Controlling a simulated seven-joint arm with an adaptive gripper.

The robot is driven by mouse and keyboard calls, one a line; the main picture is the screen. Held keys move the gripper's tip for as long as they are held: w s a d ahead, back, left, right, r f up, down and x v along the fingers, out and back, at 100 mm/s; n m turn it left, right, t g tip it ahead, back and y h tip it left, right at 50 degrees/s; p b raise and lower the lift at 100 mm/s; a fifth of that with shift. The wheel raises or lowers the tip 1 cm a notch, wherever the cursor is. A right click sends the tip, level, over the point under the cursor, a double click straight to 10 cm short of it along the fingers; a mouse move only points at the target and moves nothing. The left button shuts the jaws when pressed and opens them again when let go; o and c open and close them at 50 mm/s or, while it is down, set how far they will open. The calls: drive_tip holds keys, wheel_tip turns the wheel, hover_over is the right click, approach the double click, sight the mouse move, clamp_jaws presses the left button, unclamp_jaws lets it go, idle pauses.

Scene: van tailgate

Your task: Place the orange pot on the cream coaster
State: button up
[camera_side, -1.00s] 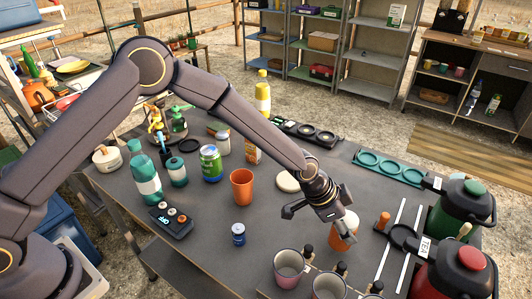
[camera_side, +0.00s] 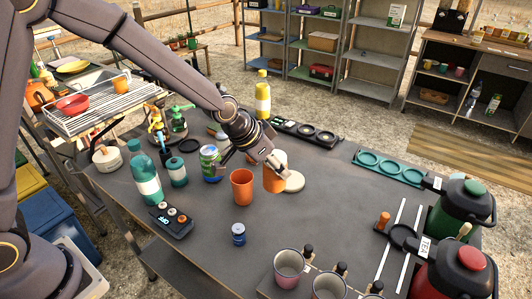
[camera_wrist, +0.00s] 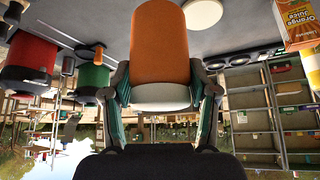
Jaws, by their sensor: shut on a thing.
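The orange pot (camera_side: 273,181), with a pale band at one end (camera_wrist: 160,96), is held in my gripper (camera_side: 268,163). My gripper (camera_wrist: 160,105) is shut on it, with a finger on each side of the pale band. The cream coaster (camera_side: 294,182) is a flat round disc on the dark table. In the side view the pot overlaps the coaster's left edge; I cannot tell its height above the table. In the wrist view the coaster (camera_wrist: 204,10) shows to the upper right of the pot, apart from it in the picture.
An orange cup (camera_side: 241,187) stands just left of the held pot. A small blue jar (camera_side: 238,234) is in front. An orange juice carton (camera_wrist: 298,22) shows in the wrist view. The table's right middle is clear.

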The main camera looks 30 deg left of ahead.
drive_tip(key=a+r+n, duration=0.1)
drive_tip(key=a+r, duration=0.1)
drive_tip(key=a, duration=0.3)
hover_over(291, 179)
drive_tip(key=shift+y, duration=0.3)
drive_tip(key=shift+f, duration=6.25)
drive_tip(key=shift+s+f, duration=0.1)
drive_tip(key=shift+f, duration=0.05)
drive_tip(key=o, duration=1.2)
drive_tip(key=shift+a, duration=0.1)
drive_tip(key=shift+o, duration=0.2)
